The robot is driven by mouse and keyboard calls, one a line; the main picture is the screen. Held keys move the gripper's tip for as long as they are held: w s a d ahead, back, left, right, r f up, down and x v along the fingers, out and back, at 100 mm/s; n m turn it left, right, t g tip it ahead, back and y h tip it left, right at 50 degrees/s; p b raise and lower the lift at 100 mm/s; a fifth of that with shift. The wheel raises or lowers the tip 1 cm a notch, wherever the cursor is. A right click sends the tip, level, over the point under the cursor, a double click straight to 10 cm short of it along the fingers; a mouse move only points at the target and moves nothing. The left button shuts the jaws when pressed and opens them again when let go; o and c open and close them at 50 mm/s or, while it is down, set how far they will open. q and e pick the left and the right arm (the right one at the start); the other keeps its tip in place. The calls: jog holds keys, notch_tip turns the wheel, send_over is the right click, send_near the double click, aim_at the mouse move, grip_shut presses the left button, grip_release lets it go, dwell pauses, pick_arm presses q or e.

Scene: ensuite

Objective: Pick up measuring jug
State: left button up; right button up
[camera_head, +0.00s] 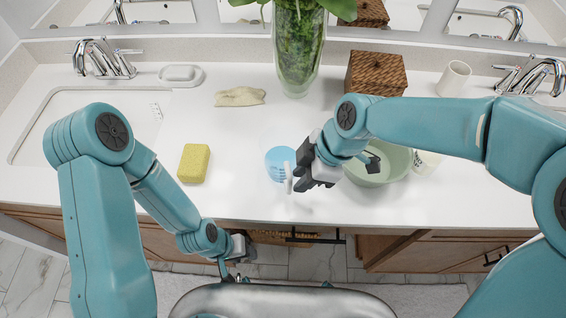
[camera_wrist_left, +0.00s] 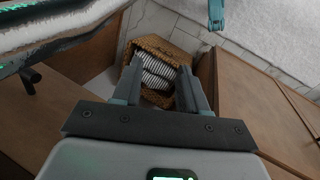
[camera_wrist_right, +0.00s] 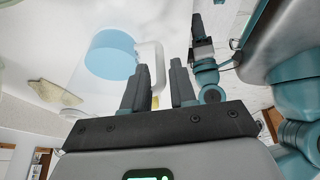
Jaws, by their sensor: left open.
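The measuring jug (camera_head: 279,163) is clear with a blue lower part and a white handle, and it is on the white counter near the front edge. In the right wrist view the jug (camera_wrist_right: 109,55) is at upper left with its handle just beyond my fingertips. My right gripper (camera_head: 301,168) is open beside the handle, with a gap between its fingers in the right wrist view (camera_wrist_right: 160,75). I cannot tell whether a finger touches the handle. My left gripper (camera_wrist_left: 160,75) is open and empty, low in front of the counter.
A green bowl (camera_head: 392,168) stands right of the jug, partly behind my right arm. A yellow sponge (camera_head: 194,163) lies left. A glass vase (camera_head: 298,45), a wicker box (camera_head: 376,73), a cloth (camera_head: 240,96) and a soap dish (camera_head: 181,75) are farther back.

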jog(key=x, duration=0.4)
jog(key=shift+w+a+f+p, duration=0.1)
jog(key=shift+a+f+p, duration=0.15)
jog(key=shift+p, duration=0.15)
grip_shut()
jog(key=shift+r, duration=0.2)
